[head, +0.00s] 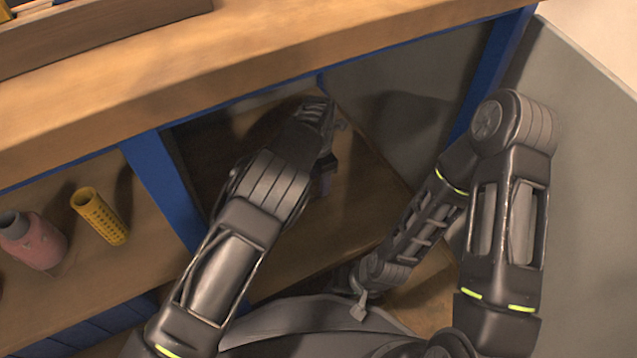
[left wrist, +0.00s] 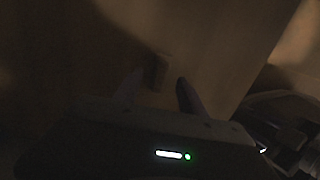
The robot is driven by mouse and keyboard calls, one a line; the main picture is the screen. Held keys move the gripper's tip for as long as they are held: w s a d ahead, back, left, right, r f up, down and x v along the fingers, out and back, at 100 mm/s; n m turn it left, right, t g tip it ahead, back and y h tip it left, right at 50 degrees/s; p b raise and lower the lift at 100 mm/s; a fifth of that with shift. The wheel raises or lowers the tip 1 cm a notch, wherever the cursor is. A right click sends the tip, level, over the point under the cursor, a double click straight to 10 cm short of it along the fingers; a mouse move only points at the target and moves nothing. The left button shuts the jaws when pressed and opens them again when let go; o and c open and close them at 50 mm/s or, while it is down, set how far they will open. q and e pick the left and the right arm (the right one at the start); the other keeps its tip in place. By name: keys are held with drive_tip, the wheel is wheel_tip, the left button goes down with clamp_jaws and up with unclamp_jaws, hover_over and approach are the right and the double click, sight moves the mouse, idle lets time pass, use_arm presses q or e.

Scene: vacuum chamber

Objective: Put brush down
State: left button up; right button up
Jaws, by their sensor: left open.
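My left gripper (head: 323,183) is inside the shelf bay under the bench top, low over the wooden shelf board (head: 365,205); my own arm partly hides it. In the dark left wrist view the two fingers of my left gripper (left wrist: 158,88) stand apart. A small brownish block-like shape (left wrist: 157,70) shows just beyond and between the fingertips, on or close to the board. It may be part of the brush, but I cannot tell. I see no clear brush in the head view. My right gripper (head: 360,304) hangs low near my body, its fingers unclear.
A blue post (head: 160,180) divides the bay from the left shelf, where a yellow perforated cylinder (head: 100,215) and a pink bottle (head: 35,240) stand. The thick wooden bench top (head: 250,75) lies above. A grey wall (head: 585,170) closes the right side.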

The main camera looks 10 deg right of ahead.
sight(318, 184)
use_arm(q)
wheel_tip(318, 184, up, 8)
drive_tip(key=p, duration=0.2)
drive_tip(key=shift+r+p, duration=0.1)
drive_tip(key=shift+p, duration=0.25)
drive_tip(key=shift+s, duration=0.1)
